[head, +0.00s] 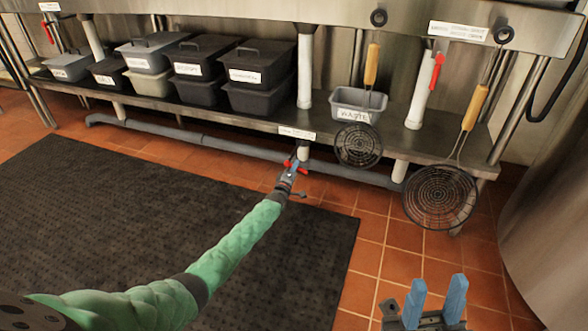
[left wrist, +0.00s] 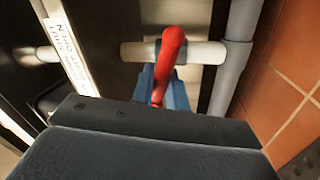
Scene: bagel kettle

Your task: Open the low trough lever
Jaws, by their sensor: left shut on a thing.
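The low trough lever (head: 301,170) is red and sits just below the shelf's front edge, under a small white label (head: 297,132). It also shows in the left wrist view as a curved red handle (left wrist: 171,48) in front of a white pipe (left wrist: 200,52). My left gripper (head: 289,169) is at the lever, its blue fingers shut on it. In the left wrist view the fingers (left wrist: 158,88) lie on either side of the handle's lower part, which is partly hidden. My right gripper (head: 434,297) is open and empty at the bottom right, over the floor.
A steel shelf (head: 250,122) holds lidded tubs and a grey waste bin (head: 357,105). Two wire skimmers (head: 358,146) (head: 441,197) hang at the right. Another red lever (head: 437,72) is on a white pipe. A grey drain pipe (head: 225,146) runs below the shelf. A dark mat (head: 130,215) covers the floor.

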